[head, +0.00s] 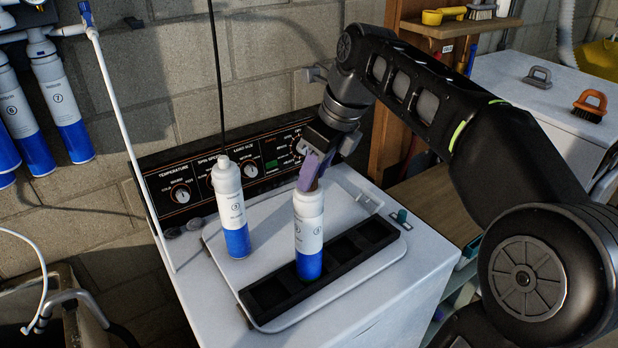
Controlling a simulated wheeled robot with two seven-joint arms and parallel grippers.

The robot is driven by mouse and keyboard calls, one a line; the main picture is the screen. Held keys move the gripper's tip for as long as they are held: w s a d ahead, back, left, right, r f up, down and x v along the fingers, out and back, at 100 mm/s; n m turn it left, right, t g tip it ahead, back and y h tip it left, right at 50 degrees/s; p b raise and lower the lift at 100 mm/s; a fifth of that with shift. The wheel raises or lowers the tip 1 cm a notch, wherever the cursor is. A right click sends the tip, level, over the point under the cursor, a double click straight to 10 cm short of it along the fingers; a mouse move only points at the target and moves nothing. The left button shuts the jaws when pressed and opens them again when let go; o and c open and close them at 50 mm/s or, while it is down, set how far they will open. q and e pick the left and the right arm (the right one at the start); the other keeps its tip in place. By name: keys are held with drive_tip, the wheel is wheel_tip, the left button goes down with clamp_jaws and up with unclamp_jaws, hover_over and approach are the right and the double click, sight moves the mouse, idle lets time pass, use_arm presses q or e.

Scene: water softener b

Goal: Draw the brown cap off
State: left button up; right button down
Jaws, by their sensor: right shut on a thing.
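A white and blue bottle (309,222) stands upright in the black slotted rack (352,246) on top of the white washer. My right gripper (311,178) reaches down from above to the bottle's mouth. Its purple-grey fingers are shut on the brown cap (315,186). Only a small brown part of the cap shows beside the fingers, just above the bottle's top. I cannot tell whether the cap still touches the bottle's neck. My left gripper is not in view.
A second white and blue bottle (230,205) with a white top stands to the left of the rack. The washer's control panel (180,185) is behind. Several similar cartridges (58,95) hang on the left wall. The washer's front top is clear.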

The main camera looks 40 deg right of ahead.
drive_tip(key=shift+r, duration=0.3)
drive_tip(key=c, duration=0.9)
unclamp_jaws()
drive_tip(key=shift+c, duration=0.2)
